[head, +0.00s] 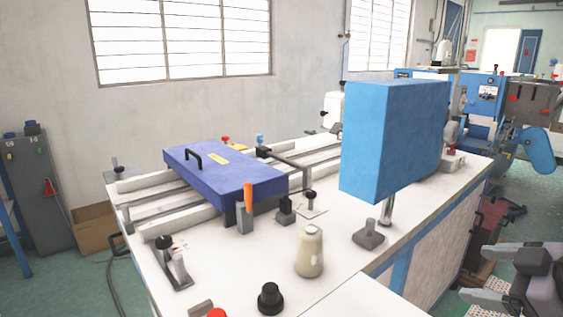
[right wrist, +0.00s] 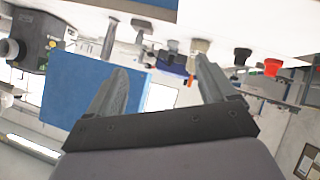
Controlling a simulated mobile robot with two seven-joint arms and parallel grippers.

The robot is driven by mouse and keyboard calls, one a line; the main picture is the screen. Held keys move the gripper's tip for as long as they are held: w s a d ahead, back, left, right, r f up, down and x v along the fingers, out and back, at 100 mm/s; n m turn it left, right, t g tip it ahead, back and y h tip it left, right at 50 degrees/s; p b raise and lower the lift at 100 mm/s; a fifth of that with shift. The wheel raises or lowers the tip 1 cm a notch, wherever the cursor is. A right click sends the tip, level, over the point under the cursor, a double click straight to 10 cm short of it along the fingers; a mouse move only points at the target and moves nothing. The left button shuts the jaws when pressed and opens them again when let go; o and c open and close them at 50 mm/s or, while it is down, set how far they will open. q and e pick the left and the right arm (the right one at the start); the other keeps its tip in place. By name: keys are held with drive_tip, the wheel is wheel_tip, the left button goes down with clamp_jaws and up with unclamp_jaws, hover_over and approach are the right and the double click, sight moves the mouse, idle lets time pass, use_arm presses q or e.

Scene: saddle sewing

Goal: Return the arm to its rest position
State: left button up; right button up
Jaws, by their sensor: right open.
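My right gripper (head: 478,273) is at the lower right of the head view, beside the white table (head: 345,285) and apart from it. Its two grey fingers are spread with nothing between them. In the right wrist view, the open fingers also show (right wrist: 160,75), with the scene upside down and the table above them in the picture. My left gripper is not in view.
On the table stand a large blue box-shaped unit (head: 388,140), a dark blue plate with a handle (head: 225,175), a cream thread cone (head: 310,251) and a black knob (head: 270,298). A blue machine (head: 480,100) stands behind.

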drive_tip(key=s+d+f+h, duration=0.2)
drive_tip(key=s+d+f, duration=0.1)
drive_tip(key=f, duration=0.9)
drive_tip(key=s+d+f+h, duration=0.2)
drive_tip(key=s+f, duration=0.2)
drive_tip(key=f, duration=0.9)
drive_tip(key=s+a+f+g+y, duration=0.1)
drive_tip(key=s+a+f, duration=0.1)
drive_tip(key=s+f, duration=0.5)
drive_tip(key=s+a+r+m+t+p, duration=0.1)
drive_tip(key=a+m+p, duration=0.2)
drive_tip(key=a+m, duration=0.5)
drive_tip(key=a, duration=0.8)
drive_tip(key=shift+s+y, duration=0.2)
drive_tip(key=shift+y, duration=0.2)
drive_tip(key=shift+a, duration=0.1)
